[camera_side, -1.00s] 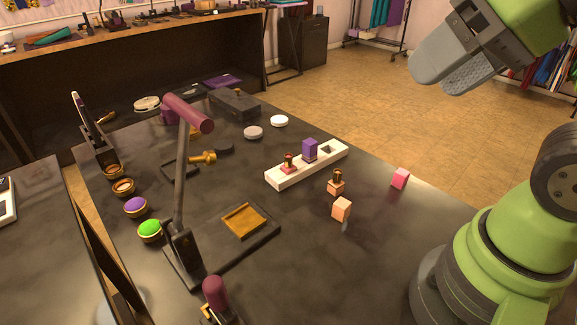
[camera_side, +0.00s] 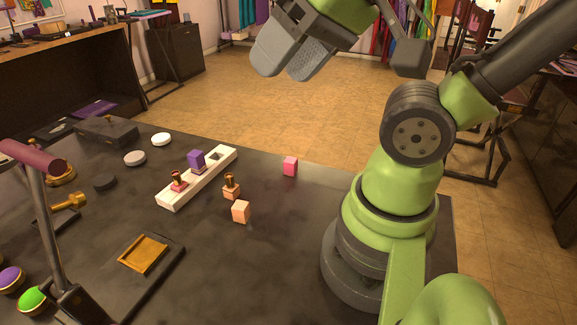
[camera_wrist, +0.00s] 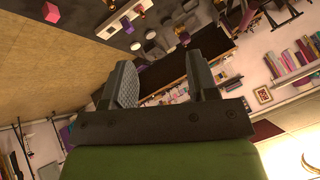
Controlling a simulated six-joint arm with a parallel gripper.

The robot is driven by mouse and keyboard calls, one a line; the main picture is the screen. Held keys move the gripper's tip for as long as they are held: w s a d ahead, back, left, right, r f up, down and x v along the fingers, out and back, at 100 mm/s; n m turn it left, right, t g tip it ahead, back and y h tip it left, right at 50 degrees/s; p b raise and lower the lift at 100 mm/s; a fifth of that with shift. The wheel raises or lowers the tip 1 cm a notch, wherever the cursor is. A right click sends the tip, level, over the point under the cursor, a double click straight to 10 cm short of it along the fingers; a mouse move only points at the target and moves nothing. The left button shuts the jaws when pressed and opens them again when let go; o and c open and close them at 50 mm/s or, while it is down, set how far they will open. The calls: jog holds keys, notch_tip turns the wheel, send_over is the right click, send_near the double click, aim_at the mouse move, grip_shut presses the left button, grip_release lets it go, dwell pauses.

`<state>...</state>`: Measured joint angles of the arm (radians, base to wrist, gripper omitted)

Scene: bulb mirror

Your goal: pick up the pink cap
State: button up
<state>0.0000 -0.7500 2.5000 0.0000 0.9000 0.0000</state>
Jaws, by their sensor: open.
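The pink cap (camera_side: 290,166) is a small pink cube on the dark table, near its far edge and left of my arm's base. It also shows at the top left of the wrist view (camera_wrist: 50,12). My gripper (camera_side: 289,62) is high above the table, well above the cap in the side view, and empty. In the wrist view my gripper (camera_wrist: 160,78) has its two grey fingers wide apart, with nothing between them. The cap is outside the fingers there.
A peach cube (camera_side: 241,212) and a small peach bottle (camera_side: 231,190) stand left of the cap. A white rack (camera_side: 216,173) holds a pink-based bottle (camera_side: 178,183) and a purple block (camera_side: 196,159). A wooden tray (camera_side: 144,254) lies nearer. Table around the cap is clear.

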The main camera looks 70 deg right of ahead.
jog(key=shift+o, duration=0.5)
